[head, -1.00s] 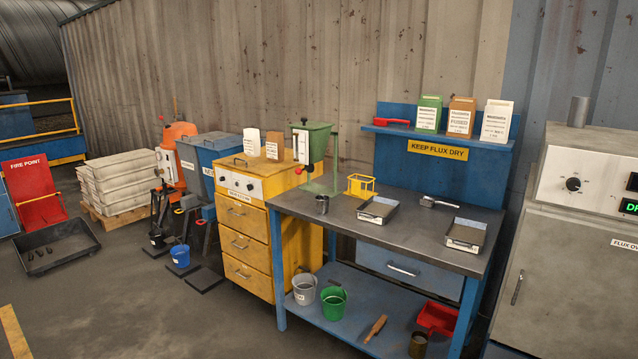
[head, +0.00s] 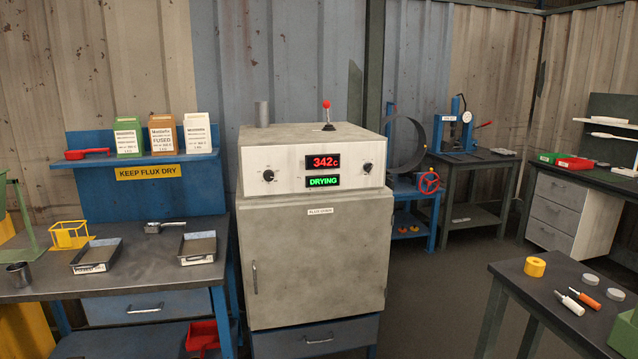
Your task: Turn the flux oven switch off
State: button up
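The flux oven (head: 315,262) stands in the middle of the head view, a pale grey box with a shut door and a "FLUX OVEN" label. Its control panel has a black knob (head: 268,176) at the left and another black knob (head: 367,167) at the right. Between them, a red display (head: 323,162) reads 342 C and a green display (head: 323,181) reads DRYING. On top of the oven is a lever switch with a red ball (head: 326,104), standing about upright from a dark base. My gripper is not in view.
A flux bench (head: 150,281) with trays stands left of the oven. A dark table (head: 514,283) with small tools is at the front right. A blue stand with a red wheel (head: 429,182) is right of the oven. The floor (head: 425,290) before the oven's right side looks clear.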

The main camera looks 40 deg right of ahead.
aim_at(368, 166)
jog(key=z, duration=4.3)
jog(key=i, duration=0.1)
jog(key=u, duration=3)
